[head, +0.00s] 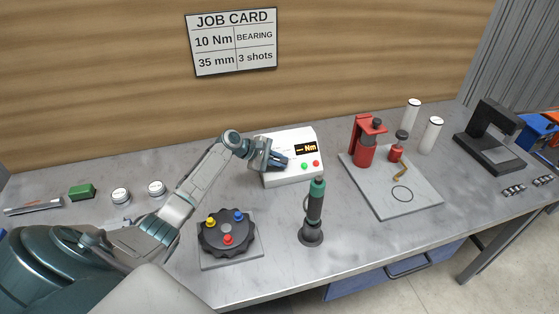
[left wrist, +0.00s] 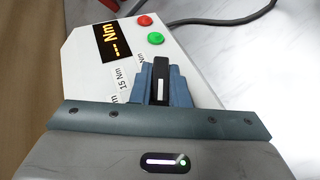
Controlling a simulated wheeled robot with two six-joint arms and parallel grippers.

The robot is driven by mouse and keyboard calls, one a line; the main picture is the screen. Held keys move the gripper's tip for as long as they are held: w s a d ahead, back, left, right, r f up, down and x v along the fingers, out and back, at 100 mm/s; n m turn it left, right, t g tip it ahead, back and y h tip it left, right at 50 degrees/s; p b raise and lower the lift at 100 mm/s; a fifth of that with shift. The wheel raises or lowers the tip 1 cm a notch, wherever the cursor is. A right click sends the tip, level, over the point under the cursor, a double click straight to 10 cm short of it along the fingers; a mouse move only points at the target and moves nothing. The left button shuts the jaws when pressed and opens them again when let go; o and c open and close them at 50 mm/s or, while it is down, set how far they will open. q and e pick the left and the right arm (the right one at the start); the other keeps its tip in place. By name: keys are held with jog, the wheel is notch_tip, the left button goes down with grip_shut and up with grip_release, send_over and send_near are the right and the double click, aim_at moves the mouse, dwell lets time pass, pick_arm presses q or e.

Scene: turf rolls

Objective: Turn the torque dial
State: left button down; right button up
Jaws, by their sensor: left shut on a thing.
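The white controller box (head: 295,181) stands at the middle back of the bench, and it fills the upper left wrist view (left wrist: 78,72). Its display (head: 306,148) shows orange dashes and "Nm". A green button (head: 304,166) and a red button (head: 316,163) sit below the display. The black torque dial (left wrist: 160,80) with a white mark shows in the left wrist view, between the blue-grey fingers of my left gripper (left wrist: 160,82). That gripper is shut on it. A "15 Nm" label shows beside the fingers; other labels are partly hidden. My right gripper is out of view.
A green-and-black screwdriver (head: 315,205) stands upright in front of the box. A black round fixture (head: 227,245) with coloured knobs is at front left. A red press (head: 365,142) on a grey plate stands right. A job card (head: 233,42) reads "10 Nm".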

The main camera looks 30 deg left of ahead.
pick_arm(q)
jog(key=m+g, duration=0.2)
jog(key=g, duration=0.1)
jog(key=shift+w+r+g, duration=0.1)
jog(key=shift+r+g, duration=0.05)
jog(key=shift+g, duration=0.25)
jog(key=m+g+y, duration=0.1)
jog(key=m+g, duration=0.1)
jog(key=g, duration=0.1)
jog(key=shift+d+m, duration=0.1)
jog(key=shift+m, duration=0.3)
jog(key=shift+m+g+y+b, duration=0.4)
jog(key=shift+m+g+b, duration=0.1)
jog(key=shift+g, duration=0.5)
jog(key=shift+m+g+y+b, duration=1)
jog(key=shift+m+g, duration=0.1)
jog(key=shift+g, duration=0.3)
jog(key=c, duration=1.4)
grip_release()
